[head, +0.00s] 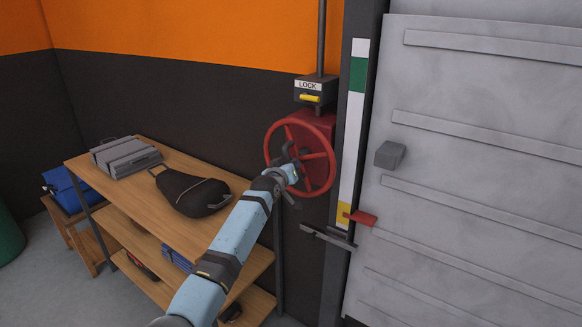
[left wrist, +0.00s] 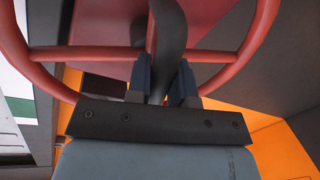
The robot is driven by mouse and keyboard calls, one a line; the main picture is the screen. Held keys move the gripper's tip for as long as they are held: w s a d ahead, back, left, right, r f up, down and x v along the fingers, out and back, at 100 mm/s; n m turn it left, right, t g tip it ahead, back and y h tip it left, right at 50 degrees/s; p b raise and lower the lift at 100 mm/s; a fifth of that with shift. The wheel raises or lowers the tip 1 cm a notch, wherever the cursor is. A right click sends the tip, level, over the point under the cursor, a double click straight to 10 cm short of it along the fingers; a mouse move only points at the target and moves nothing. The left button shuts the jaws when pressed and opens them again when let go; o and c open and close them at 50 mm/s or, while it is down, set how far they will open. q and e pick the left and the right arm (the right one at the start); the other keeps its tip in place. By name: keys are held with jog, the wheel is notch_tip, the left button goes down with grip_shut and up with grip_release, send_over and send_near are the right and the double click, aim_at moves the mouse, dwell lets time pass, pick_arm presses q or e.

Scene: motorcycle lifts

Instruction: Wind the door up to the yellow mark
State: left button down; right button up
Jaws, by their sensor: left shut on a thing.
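The red handwheel (head: 331,170) is on the wall left of the door. My left gripper (head: 289,160) is at the wheel, its two fingers (left wrist: 165,85) shut on the wheel's dark grey handle (left wrist: 170,30). The ribbed grey door (head: 480,165) fills the right side. Its red pointer (head: 362,219) lies level with the yellow mark (head: 343,213) low on the white scale strip (head: 348,130). A green band (head: 357,75) is near the strip's top. The box labelled LOCK (head: 308,86), with a yellow lever (head: 311,98), is above the wheel. My right gripper is not in view.
A wooden shelf unit (head: 140,148) stands left of the wheel, under my left arm. A grey block (head: 389,155) sticks out of the door. Dark grey bars (head: 328,236) jut out below the wheel.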

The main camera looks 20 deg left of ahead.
pick_arm(q)
jog(key=c, duration=1)
grip_release()
jog(key=s, duration=0.4)
jog(key=s+a+b, duration=0.1)
jog(key=s, duration=0.4)
jog(key=s+a+r+b, duration=0.1)
jog(key=s, duration=0.3)
jog(key=shift+s+a, duration=0.15)
jog(key=shift+s, duration=0.15)
